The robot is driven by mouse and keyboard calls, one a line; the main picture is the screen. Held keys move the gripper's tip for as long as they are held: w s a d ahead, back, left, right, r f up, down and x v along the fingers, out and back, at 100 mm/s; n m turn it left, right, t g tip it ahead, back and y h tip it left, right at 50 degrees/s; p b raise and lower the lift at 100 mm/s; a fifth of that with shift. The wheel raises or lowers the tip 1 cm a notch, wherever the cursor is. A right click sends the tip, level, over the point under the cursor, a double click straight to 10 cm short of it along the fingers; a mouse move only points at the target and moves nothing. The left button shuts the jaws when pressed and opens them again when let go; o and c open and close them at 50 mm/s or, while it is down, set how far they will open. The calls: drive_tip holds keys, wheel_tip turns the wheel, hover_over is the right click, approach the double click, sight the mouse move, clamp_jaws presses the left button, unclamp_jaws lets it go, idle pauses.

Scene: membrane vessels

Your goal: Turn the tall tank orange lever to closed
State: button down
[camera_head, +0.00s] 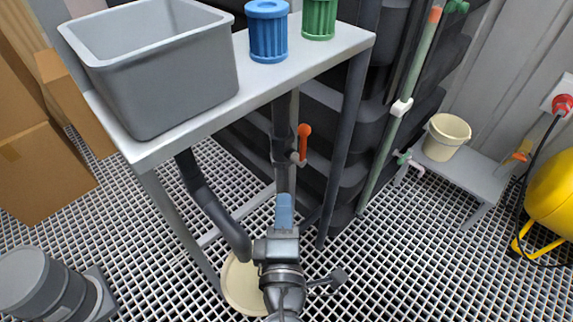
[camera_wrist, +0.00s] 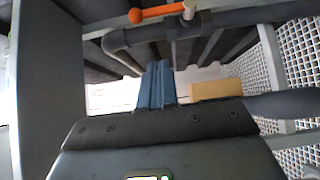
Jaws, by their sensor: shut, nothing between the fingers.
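The orange lever (camera_head: 304,138) stands roughly upright on a valve on a dark vertical pipe, in front of the black ribbed tank (camera_head: 335,118). In the wrist view the lever (camera_wrist: 155,13) lies sideways near the top edge, beside a pale valve stem (camera_wrist: 189,9). My gripper (camera_head: 284,200) has blue fingers, shut and empty, below the lever in the head view. In the wrist view my gripper (camera_wrist: 155,68) is at the centre, apart from the lever. I cannot tell its exact distance from the lever.
A white table (camera_head: 220,95) with a grey bin (camera_head: 165,75), a blue canister (camera_head: 267,32) and a green canister (camera_head: 319,18) stands over the pipe. Its legs and a dark elbow pipe (camera_head: 205,200) flank my arm. A low bench (camera_head: 470,175) with a bucket (camera_head: 445,140) stands right.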

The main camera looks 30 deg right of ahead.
approach(300, 155)
drive_tip(key=w+a+r, duration=0.1)
drive_tip(key=w+r, duration=0.2)
drive_tip(key=w, duration=0.2)
drive_tip(key=shift+w+d+r+p, duration=0.15)
drive_tip(key=shift+d+p, duration=0.1)
drive_tip(key=shift+d, duration=0.35)
drive_tip(key=shift+w+d+f+p, duration=0.1)
drive_tip(key=shift+w+d+p, duration=0.1)
drive_tip(key=shift+d, duration=0.35)
drive_tip(key=shift+w+d+r+p, duration=0.1)
drive_tip(key=shift+d+p, duration=0.15)
drive_tip(key=shift+d, duration=0.35)
drive_tip(key=shift+r+p, duration=0.1)
drive_tip(key=shift+p, duration=0.2)
drive_tip(key=shift+d+m+p, duration=0.15)
drive_tip(key=shift+m+p, duration=0.15)
drive_tip(key=shift+p, duration=0.15)
